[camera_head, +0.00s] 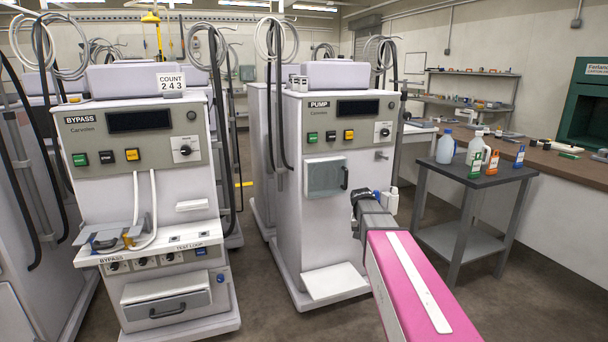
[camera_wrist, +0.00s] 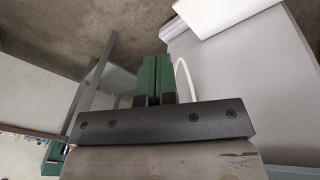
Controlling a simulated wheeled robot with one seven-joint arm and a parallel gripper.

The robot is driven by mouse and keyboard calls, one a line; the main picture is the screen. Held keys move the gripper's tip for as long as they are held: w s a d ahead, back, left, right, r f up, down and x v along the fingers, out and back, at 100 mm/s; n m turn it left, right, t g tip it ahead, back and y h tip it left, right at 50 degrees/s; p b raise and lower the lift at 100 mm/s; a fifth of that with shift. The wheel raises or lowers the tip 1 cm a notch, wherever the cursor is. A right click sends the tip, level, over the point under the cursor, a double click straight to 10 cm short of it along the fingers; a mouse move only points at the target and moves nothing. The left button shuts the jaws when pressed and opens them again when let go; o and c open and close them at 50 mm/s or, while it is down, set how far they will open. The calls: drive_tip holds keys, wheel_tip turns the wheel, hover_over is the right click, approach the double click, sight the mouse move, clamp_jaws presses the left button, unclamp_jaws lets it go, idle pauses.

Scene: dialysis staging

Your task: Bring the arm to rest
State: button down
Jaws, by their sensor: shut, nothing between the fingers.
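My gripper (camera_wrist: 156,62) shows in the wrist view as two green fingers side by side, shut with nothing between them. In the head view my pink arm reaches forward from the lower right, and its dark end stands in front of the right side of the PUMP machine (camera_head: 318,205). The fingers cannot be made out there. In the wrist view a white curved tube (camera_wrist: 184,76) passes close to the right of the fingers; I cannot tell whether it touches them. A large pale machine side (camera_wrist: 240,70) fills the right of that view.
The BYPASS machine (camera_head: 145,190) stands at left, with a tube on its shelf. A dark cart (camera_head: 460,167) with several bottles stands right of my arm, beside a long wooden counter (camera_head: 560,185). Open floor (camera_head: 265,305) shows between the two machines.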

drive_tip(key=s+a+f+n, duration=0.1)
drive_tip(key=s+f, duration=0.2)
drive_tip(key=s, duration=0.4)
drive_tip(key=s+a+f+n+g+y, duration=0.1)
drive_tip(key=s+a+f, duration=0.1)
drive_tip(key=s+f, duration=0.2)
drive_tip(key=s+a+f+y, duration=0.1)
drive_tip(key=s+f, duration=0.3)
drive_tip(key=s, duration=0.6)
drive_tip(key=shift+s+a+f+n, duration=0.25)
drive_tip(key=shift+a+n, duration=0.15)
drive_tip(key=shift+a, duration=0.15)
idle(0.9)
